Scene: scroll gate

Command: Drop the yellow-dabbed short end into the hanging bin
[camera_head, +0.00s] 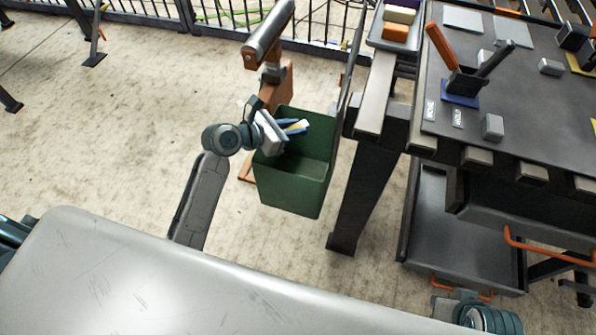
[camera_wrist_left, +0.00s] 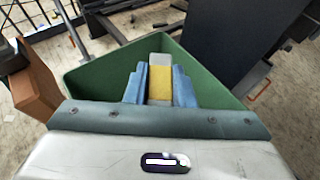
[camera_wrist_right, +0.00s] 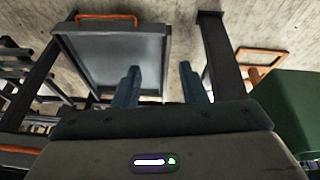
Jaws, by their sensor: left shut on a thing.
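The short end (camera_wrist_left: 160,80) is a pale piece with a broad yellow dab, and it sits between the blue fingers of my left gripper (camera_wrist_left: 160,92). In the head view my left gripper (camera_head: 291,129) is over the mouth of the green hanging bin (camera_head: 292,190), towards its back left, with the short end (camera_head: 299,126) held in it. In the left wrist view the bin's green walls (camera_wrist_left: 88,80) surround the fingers. My right gripper (camera_wrist_right: 161,85) has its fingers apart with nothing between them, low by the workbench.
An orange-brown stand (camera_head: 279,88) is behind the bin.

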